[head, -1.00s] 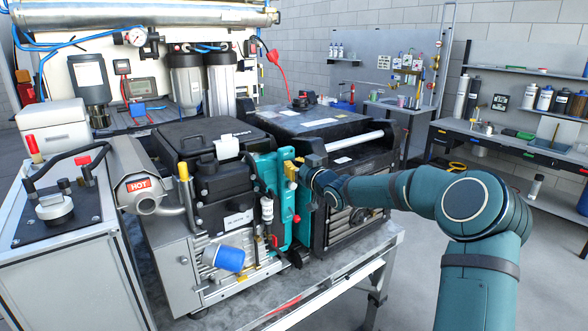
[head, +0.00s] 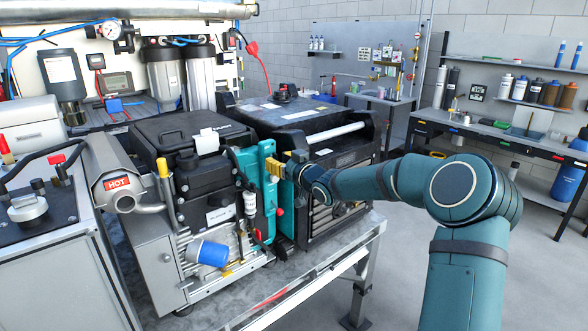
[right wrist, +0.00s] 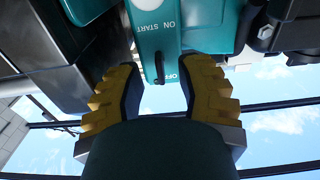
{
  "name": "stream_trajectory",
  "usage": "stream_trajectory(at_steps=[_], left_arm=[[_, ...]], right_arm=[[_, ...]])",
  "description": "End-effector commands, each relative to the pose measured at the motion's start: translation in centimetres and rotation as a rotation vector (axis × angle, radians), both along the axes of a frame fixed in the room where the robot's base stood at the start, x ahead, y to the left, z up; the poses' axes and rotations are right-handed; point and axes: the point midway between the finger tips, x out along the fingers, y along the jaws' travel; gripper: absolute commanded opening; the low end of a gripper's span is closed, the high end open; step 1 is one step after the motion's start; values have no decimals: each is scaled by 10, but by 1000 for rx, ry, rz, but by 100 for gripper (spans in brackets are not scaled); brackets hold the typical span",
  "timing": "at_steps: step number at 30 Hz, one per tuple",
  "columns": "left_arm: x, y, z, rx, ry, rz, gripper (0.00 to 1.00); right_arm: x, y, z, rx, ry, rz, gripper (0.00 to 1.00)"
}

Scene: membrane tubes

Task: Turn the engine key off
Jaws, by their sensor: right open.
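The engine key appears as a thin dark bar (right wrist: 160,69) on a teal panel (right wrist: 150,52) in the right wrist view. The panel carries the words ON, START and OFF, seen turned. My right gripper (right wrist: 160,88) has its yellow-and-black fingers apart, one on each side of the key end of the panel. I cannot tell whether a finger touches the panel. In the head view my right gripper (head: 286,166) is at the teal panel (head: 262,195) on the engine's front, and the key is not discernible. My left gripper is in neither view.
A muffler marked HOT (head: 117,183) and a blue filter (head: 209,253) are left of the panel. A black box (head: 335,165) stands close on the right. A workbench (head: 480,130) stands behind at the right, with clear floor before it.

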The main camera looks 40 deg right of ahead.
Motion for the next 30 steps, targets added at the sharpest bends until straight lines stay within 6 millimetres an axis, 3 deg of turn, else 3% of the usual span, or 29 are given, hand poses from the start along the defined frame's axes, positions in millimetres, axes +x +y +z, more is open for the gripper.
stream_trajectory(at_steps=[9, 15, 30], left_arm=[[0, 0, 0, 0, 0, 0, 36], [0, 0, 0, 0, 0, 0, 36], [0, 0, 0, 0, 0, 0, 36]], right_arm=[[-65, -6, 1, -3, 2, -3, 36], [-90, -8, 1, -2, 0, -2, 36], [-97, -8, 0, 0, -1, 0, 36]])
